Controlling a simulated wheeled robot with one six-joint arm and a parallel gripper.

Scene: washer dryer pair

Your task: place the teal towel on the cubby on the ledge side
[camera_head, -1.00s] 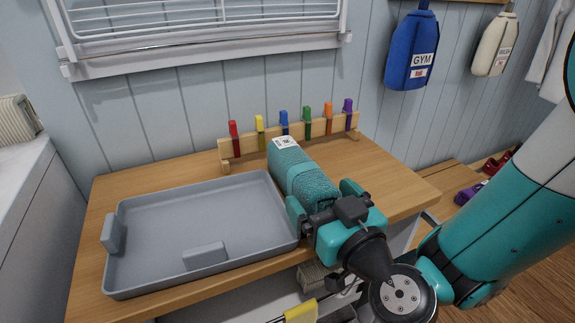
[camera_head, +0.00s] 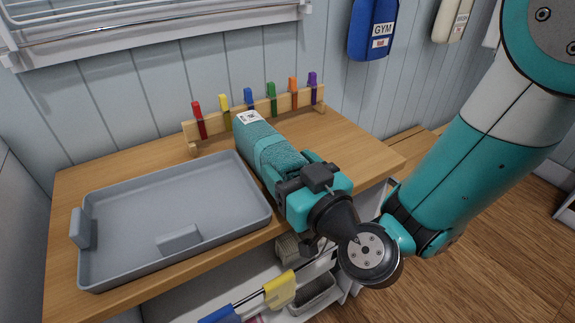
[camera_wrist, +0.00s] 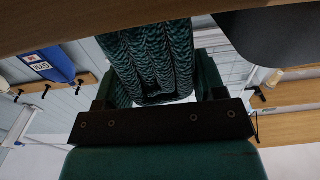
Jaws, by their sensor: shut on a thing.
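The teal towel (camera_head: 267,149) is a rolled bundle with a white tag at its far end. It is at the right of the grey tray, over the wooden top. My gripper (camera_head: 296,178) is shut on the towel's near end, with a finger on each side. In the wrist view the ribbed towel (camera_wrist: 152,62) sits between the two fingers of my gripper (camera_wrist: 158,85). I cannot tell whether the towel touches the wooden top. Below the top, part of a white shelf unit (camera_head: 243,284) shows; I cannot tell which part is the cubby.
The grey tray (camera_head: 125,213) covers the left of the wooden top (camera_head: 345,150). A rack of coloured pegs (camera_head: 260,110) stands behind the towel. The top's right end is clear. Blue and yellow cloths (camera_head: 280,290) hang on a rail below the front edge.

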